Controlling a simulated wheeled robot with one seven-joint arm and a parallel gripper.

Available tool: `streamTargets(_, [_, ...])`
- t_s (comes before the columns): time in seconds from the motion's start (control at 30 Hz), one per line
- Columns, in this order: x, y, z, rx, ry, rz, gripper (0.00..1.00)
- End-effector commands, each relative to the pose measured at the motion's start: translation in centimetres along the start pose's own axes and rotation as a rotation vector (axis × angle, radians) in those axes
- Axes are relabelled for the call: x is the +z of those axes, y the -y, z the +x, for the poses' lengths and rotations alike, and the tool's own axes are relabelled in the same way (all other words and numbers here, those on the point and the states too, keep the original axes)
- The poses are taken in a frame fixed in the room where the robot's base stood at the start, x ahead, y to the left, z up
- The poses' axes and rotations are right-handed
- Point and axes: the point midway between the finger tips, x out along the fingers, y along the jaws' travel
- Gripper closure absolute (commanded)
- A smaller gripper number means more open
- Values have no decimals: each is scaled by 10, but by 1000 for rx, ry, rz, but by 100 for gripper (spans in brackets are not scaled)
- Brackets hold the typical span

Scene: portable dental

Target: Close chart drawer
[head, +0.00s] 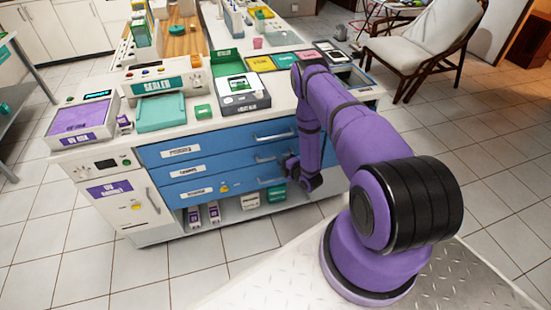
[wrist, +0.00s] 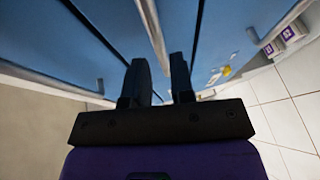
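Three blue drawers stack in the cabinet front: a top drawer (head: 215,146), a middle drawer (head: 225,166) and a bottom drawer (head: 222,185). Each has a white label at left, too small to read surely, so I cannot tell which is the chart drawer. Silver handles sit toward the right. My gripper (head: 291,165) is low at the right end of the middle and lower handles. In the wrist view my gripper (wrist: 159,75) has its fingers apart, pointing at the blue fronts. A pale handle bar (wrist: 152,28) runs up from between them; contact is unclear. How far any drawer stands out is unclear.
An open shelf below the drawers holds several small boxes (head: 250,200). Tiled floor (head: 75,245) is free in front; a cream chair (head: 425,42) stands at the back right.

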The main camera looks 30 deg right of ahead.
Motion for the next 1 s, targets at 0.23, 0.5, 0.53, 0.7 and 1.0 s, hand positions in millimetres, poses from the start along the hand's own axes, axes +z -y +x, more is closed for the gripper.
streamTargets(0.23, [0,1,-43,-4,1,2,77])
streamTargets(0.5, [0,1,-61,-3,0,2,77])
streamTargets(0.53, [0,1,-61,-3,0,2,77])
streamTargets(0.7, [0,1,-61,-3,0,2,77])
streamTargets(1.0, [0,1,-61,-3,0,1,77])
